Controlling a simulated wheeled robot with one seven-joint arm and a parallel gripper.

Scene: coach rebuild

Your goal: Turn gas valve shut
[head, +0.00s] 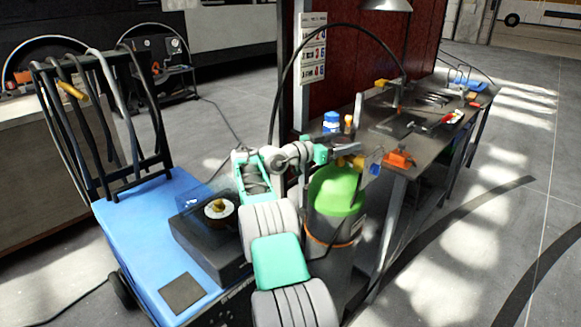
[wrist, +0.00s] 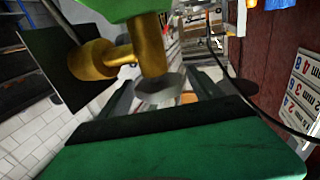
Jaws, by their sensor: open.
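A gas cylinder (head: 335,192) with a bright green top stands left of the workbench. Its brass valve (wrist: 125,58) shows large in the wrist view, with a grey faceted knob (wrist: 160,88) at the end of its stem. My gripper (head: 347,156) is at the top of the cylinder, close to the valve. In the wrist view my gripper's two fingers (wrist: 164,97) are apart, one on each side of the knob. I cannot tell whether either finger touches it.
The metal workbench (head: 412,160) holds tools and an orange item (head: 398,158) near its front corner. A blue cart (head: 140,228) stands at the left. A black hose (head: 277,95) arches above my arm beside a dark red panel (head: 352,60). Open floor lies at the right.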

